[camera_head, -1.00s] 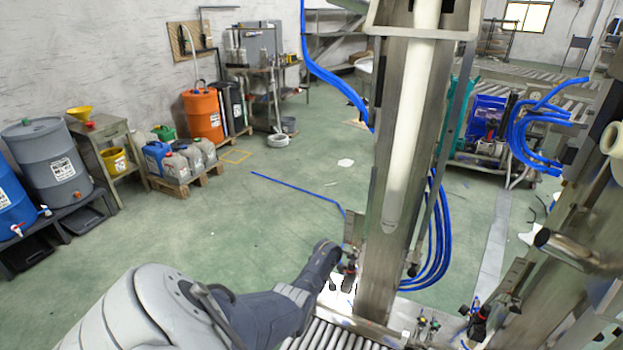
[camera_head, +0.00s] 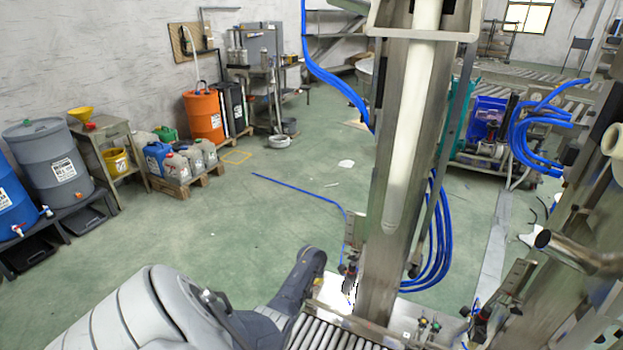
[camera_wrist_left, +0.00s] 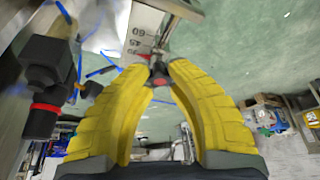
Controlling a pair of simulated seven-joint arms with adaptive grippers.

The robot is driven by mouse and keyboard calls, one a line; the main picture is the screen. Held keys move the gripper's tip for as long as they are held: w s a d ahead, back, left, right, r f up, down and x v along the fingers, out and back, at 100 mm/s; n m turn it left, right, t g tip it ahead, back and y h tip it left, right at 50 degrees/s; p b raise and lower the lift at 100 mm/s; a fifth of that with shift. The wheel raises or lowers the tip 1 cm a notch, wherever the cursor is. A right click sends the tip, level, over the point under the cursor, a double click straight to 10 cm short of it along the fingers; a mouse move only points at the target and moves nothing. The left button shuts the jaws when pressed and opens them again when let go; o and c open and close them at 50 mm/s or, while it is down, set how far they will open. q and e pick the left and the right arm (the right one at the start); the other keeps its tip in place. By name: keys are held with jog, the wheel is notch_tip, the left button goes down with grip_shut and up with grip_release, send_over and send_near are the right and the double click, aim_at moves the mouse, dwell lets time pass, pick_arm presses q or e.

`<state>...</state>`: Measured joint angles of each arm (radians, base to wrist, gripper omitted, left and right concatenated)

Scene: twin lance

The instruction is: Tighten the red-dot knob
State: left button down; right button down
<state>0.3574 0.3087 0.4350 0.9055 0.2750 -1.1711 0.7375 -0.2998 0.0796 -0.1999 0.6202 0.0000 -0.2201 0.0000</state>
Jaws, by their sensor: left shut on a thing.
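In the left wrist view, my left gripper (camera_wrist_left: 159,70) has two yellow ribbed fingers that curve together at their tips. They are shut on a small dark knob with a red dot (camera_wrist_left: 159,81), held between the fingertips. A ruler-like scale plate with numbers (camera_wrist_left: 139,40) is just beyond the knob. In the head view, my left arm comes in from the lower left and ends close to the steel column (camera_head: 385,240); its fingertips and the held knob cannot be made out there. My right gripper is in neither view.
A roller conveyor (camera_head: 325,330) lies below the column. Blue hoses (camera_head: 437,240) hang beside it. Another dark fitting with a red ring (camera_wrist_left: 44,107) is left of my fingers in the wrist view. Pipework (camera_head: 575,255) stands at the right. The green floor at left is mostly open.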

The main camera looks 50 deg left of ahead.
pick_arm(q)
jog(key=m, duration=0.2)
jog(key=m+t+h, duration=0.1)
jog(key=m, duration=0.1)
jog(key=shift+s+a+r+m, duration=0.1)
jog(key=shift+a+r+m, duration=0.05)
jog(key=shift+a+m, duration=0.2)
jog(key=m+h, duration=0.1)
jog(key=m, duration=0.2)
jog(key=shift+a+m+t+h, duration=0.1)
jog(key=shift+m+t+h, duration=0.2)
jog(key=shift+t, duration=0.1)
jog(key=m+h, duration=0.1)
jog(key=m, duration=0.3)
jog(key=shift+h, duration=0.3)
jog(key=shift+w+m+h, duration=0.2)
jog(key=shift+m+h, duration=0.4)
jog(key=shift+m, duration=0.95)
jog(key=shift+g, duration=0.3)
jog(key=c, duration=1)
grip_release()
jog(key=shift+s, duration=0.1)
